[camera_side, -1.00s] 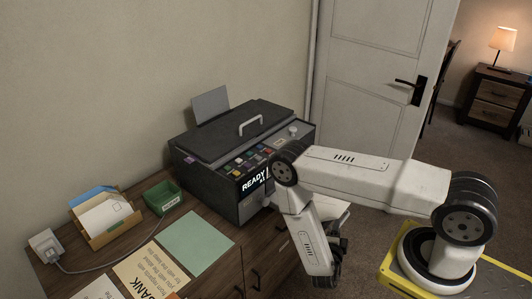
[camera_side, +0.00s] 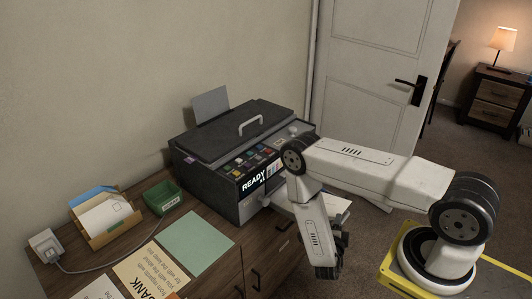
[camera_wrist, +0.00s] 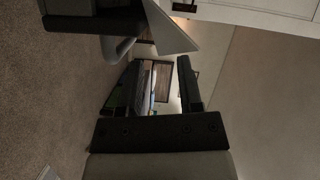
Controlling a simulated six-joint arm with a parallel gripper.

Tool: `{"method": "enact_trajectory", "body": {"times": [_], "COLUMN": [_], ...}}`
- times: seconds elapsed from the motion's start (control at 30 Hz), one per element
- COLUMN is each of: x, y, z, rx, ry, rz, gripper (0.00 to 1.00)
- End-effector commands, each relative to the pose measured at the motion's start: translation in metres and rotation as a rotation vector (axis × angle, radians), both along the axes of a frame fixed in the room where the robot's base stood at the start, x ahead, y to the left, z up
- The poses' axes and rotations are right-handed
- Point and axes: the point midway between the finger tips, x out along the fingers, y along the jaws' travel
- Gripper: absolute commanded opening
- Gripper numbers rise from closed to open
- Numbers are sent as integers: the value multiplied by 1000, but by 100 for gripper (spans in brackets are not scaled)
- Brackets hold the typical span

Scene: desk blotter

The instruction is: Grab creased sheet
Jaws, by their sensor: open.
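White paper (camera_side: 335,207) shows at the front of the printer, partly hidden behind my arm. In the wrist view a pale sheet (camera_wrist: 172,28) juts from the top edge, its pointed corner angled down to the right. I cannot make out a crease on it. My gripper (camera_side: 331,262) hangs low in front of the desk in the side view, below the paper. In the wrist view its two dark fingers (camera_wrist: 154,82) are apart with nothing held between them. The sheet appears beyond the fingers and apart from them.
The dark printer (camera_side: 245,145) stands on the wooden desk (camera_side: 175,226). A white door (camera_side: 365,90) stands behind. Carpet is open on the right.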

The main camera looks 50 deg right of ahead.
Motion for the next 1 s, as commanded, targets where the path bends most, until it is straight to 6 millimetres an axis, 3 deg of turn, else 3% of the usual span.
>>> {"method": "enact_trajectory", "body": {"times": [0.67,1.0], "x": [11,13], "y": [-45,-49], "z": [-2,-3], "rx": [0,0], "ry": [-1,0], "rz": [-3,0], "gripper": [46,46]}}
